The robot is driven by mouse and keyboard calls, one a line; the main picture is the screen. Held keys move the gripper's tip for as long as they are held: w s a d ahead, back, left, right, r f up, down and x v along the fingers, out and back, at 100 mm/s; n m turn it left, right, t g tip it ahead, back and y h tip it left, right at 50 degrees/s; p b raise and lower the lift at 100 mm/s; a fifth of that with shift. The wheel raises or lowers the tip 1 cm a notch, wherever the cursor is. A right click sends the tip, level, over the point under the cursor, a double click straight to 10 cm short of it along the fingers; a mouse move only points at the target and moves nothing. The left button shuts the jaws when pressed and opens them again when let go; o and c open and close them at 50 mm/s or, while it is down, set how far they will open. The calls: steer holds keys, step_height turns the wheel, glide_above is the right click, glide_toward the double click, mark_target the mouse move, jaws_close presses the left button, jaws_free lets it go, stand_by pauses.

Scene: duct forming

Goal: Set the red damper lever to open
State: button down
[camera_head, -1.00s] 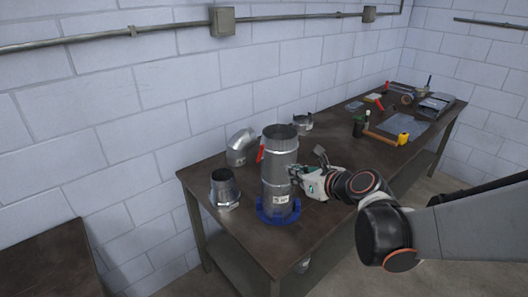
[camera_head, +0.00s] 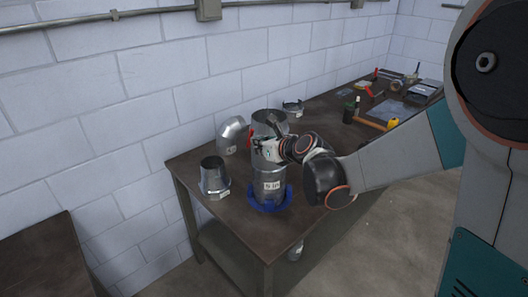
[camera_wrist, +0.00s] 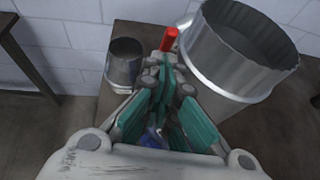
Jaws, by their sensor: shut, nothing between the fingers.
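A tall round metal duct (camera_head: 270,183) stands upright in a blue ring (camera_head: 270,203) on the bench. The red damper lever (camera_head: 249,137) shows as a small red piece at the duct's upper left, partly hidden. In the wrist view the red lever (camera_wrist: 170,39) lies just beyond my fingertips, beside the duct's open top (camera_wrist: 240,50). My gripper (camera_head: 261,149) is in front of the upper duct. Its fingers (camera_wrist: 167,65) are shut and empty, near the lever. I cannot tell whether they touch it.
A short metal collar (camera_head: 214,178) stands left of the duct, and a metal elbow (camera_head: 232,135) stands behind it. A hammer (camera_head: 374,124) and other tools lie on the bench's far right. Bare bench top (camera_head: 320,115) shows between. The wall is close behind.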

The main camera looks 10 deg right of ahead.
mark_target(252, 135)
stand_by(0.3)
steer(key=shift+w+a+r+p, duration=0.25)
steer(key=shift+w+r, duration=0.15)
steer(key=shift+r, duration=0.15)
steer(key=shift+w+a+r+p, duration=0.2)
steer(key=shift+w+r, duration=0.15)
steer(key=shift+r, duration=0.15)
steer(key=shift+w, duration=0.15)
steer(key=shift+r, duration=0.15)
